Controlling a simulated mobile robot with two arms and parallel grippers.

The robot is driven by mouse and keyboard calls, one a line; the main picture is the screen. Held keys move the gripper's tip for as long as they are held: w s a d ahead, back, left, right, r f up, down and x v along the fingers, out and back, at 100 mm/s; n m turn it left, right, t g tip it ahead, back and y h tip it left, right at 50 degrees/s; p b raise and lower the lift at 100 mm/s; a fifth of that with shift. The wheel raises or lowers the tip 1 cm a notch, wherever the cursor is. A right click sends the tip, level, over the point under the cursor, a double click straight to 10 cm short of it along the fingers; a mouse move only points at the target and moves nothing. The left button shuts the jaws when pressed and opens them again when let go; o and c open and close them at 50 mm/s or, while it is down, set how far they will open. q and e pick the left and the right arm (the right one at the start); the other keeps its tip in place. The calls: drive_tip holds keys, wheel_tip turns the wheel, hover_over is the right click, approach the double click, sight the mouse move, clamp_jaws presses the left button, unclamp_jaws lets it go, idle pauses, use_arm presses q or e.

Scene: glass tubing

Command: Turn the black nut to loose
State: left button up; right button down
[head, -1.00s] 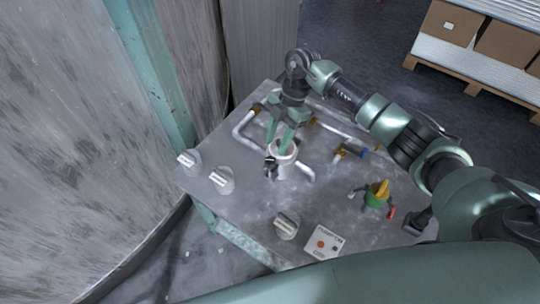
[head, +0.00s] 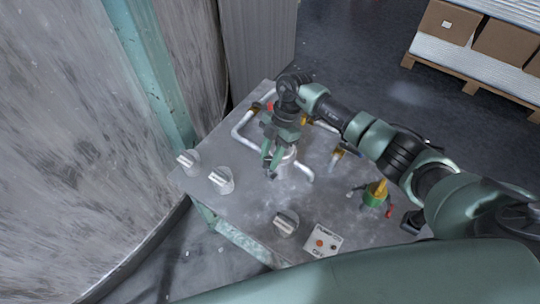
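A small black nut (head: 270,175) shows as a dark piece at the front of the pale upright cylinder (head: 287,168) on the grey panel. My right gripper (head: 270,162) points down right at it, with its two green fingers a little apart and their tips close above or around the nut. The fingers and wrist hide much of the cylinder and part of the nut. I cannot tell whether the fingers touch the nut. My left gripper is not in view.
The metal panel (head: 240,204) carries white bent tubing (head: 240,128), several silver knobs (head: 286,223), a green and yellow valve (head: 376,195) and a button plate (head: 324,241). A large drum wall stands on the left. Boxes on a pallet (head: 470,75) are far right.

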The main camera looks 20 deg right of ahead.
drive_tip(key=n+b, duration=0.2)
drive_tip(key=shift+w+f+n+g+h, duration=0.1)
drive_tip(key=shift+w+n+g+h, duration=0.05)
drive_tip(key=shift+n+g+h, duration=0.2)
drive_tip(key=shift+a+n+g+h+b, duration=0.1)
drive_tip(key=shift+n+g+h+b, duration=0.3)
drive_tip(key=shift+n+b, duration=0.8)
drive_tip(key=shift+n, duration=0.45)
drive_tip(key=c, duration=1.3)
unclamp_jaws()
drive_tip(key=v, duration=0.8)
drive_tip(key=shift+b, duration=0.35)
